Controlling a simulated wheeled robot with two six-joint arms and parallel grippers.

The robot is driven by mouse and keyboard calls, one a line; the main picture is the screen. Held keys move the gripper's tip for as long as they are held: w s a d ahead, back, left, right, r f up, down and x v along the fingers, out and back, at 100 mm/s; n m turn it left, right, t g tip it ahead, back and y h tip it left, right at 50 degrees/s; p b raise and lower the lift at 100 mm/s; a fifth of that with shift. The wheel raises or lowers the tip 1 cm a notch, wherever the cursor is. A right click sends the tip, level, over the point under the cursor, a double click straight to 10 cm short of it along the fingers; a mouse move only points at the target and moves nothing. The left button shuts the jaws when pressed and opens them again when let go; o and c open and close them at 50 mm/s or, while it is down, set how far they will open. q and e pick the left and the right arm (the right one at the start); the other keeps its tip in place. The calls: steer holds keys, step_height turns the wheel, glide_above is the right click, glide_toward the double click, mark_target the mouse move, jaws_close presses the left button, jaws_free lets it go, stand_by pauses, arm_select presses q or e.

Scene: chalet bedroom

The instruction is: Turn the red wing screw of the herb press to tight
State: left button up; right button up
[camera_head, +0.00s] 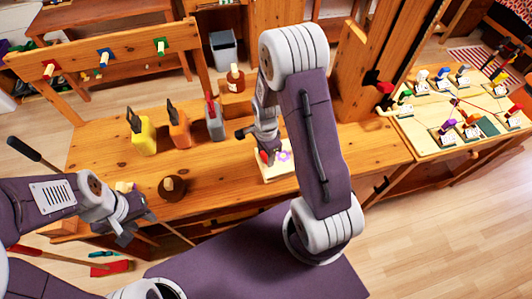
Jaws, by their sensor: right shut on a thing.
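The herb press (278,173) is a low, pale block with a purple flower mark on top. It stands on the wooden bench in the middle of the head view. Its red wing screw (264,156) shows as a small red patch at the tips of my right gripper (262,150). My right gripper points down and is shut on the red wing screw; the arm hides part of the press. The screw's exact angle is too small to tell. My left gripper (135,228) is apart from the press, at the bench's front left, with its fingers spread and nothing visible between them.
A brown bottle (235,78) stands behind, a dark round object (172,187) in front. A pale board (450,110) with several small items lies right.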

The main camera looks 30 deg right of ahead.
steer(key=shift+m, duration=1.2)
steer(key=shift+p, duration=0.3)
steer(key=o, duration=1.4)
steer(key=shift+c, duration=0.2)
step_height(320, 180, up, 9)
steer(key=shift+r, duration=0.1)
